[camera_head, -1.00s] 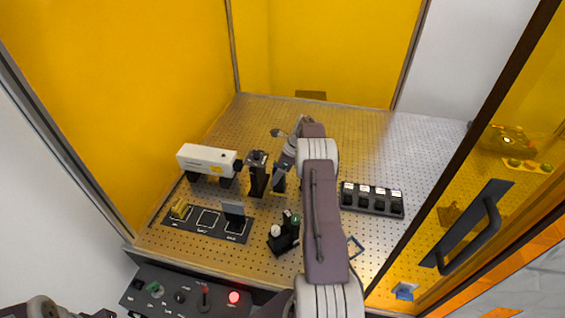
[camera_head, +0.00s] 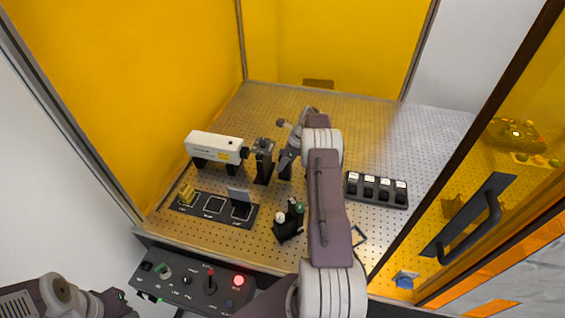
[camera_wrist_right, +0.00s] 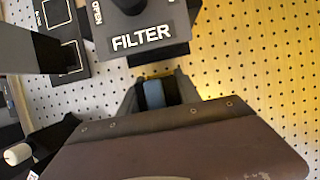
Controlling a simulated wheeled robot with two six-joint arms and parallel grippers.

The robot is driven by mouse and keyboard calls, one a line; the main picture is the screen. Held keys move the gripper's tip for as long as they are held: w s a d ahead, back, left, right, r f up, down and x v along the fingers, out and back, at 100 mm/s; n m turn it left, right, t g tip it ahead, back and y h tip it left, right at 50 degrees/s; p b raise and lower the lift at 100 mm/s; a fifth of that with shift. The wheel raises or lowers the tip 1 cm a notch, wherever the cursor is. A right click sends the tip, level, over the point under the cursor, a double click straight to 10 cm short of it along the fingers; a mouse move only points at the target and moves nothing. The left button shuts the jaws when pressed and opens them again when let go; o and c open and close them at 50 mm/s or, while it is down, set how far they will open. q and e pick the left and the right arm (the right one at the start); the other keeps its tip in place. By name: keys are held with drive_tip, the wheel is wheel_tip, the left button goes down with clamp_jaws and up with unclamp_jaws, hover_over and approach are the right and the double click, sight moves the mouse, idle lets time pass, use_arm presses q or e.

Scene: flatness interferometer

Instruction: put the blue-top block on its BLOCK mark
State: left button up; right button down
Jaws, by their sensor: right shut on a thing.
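My right gripper (camera_wrist_right: 155,88) is shut on a blue-topped block (camera_wrist_right: 154,94), seen end-on between the dark fingers in the right wrist view. In the head view the right gripper (camera_head: 285,167) hangs just right of a dark post, and the held block is not clear there. In the wrist view the FILTER-labelled mount (camera_wrist_right: 142,38) is close ahead of the fingers. A dark plate (camera_head: 213,206) with outlined marks lies front left; its middle square looks empty, but its lettering is too small to read. My left gripper (camera_head: 118,302) is only partly seen at the bottom left.
A white instrument (camera_head: 215,147) stands behind the plate. A dark stand with white and green knobs (camera_head: 289,220) is front centre. A rack of several dark blocks (camera_head: 376,189) is to the right. A control panel (camera_head: 190,284) lines the front edge.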

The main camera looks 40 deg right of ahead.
drive_tip(key=shift+r+p, duration=1.9)
drive_tip(key=shift+r, duration=0.9)
